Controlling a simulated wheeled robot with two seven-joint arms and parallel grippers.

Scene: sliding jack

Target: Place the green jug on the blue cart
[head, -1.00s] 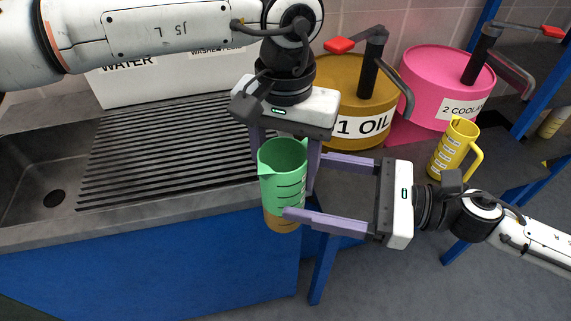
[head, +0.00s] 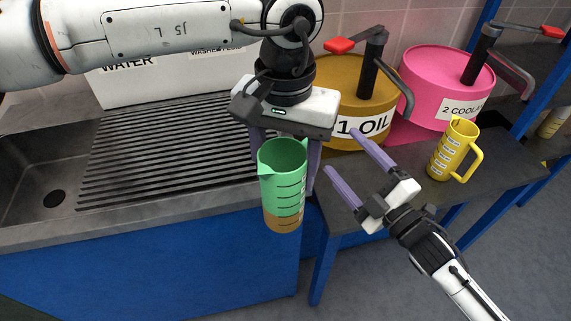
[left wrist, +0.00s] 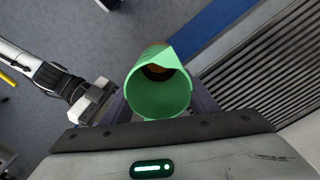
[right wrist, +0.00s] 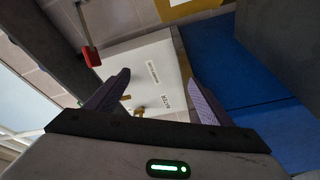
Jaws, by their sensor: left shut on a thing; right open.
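The green jug (head: 284,178) is upright, with a brownish-orange lower part. My left gripper (head: 285,150) is shut on it and holds it in the air in front of the sink counter's edge. The left wrist view looks down into the jug (left wrist: 158,88) between the fingers. My right gripper (head: 342,162) is open and empty, to the right of the jug and apart from it. Its two purple fingers also show in the right wrist view (right wrist: 155,95) with nothing between them. I cannot make out a blue cart in these frames.
A yellow jug (head: 452,150) stands on a dark bench with blue legs (head: 405,180). Behind it are an oil drum (head: 350,95) and a pink coolant drum (head: 440,80), with pump handles. A ribbed drainboard (head: 165,150) and sink (head: 55,175) lie left. Grey floor is open in front.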

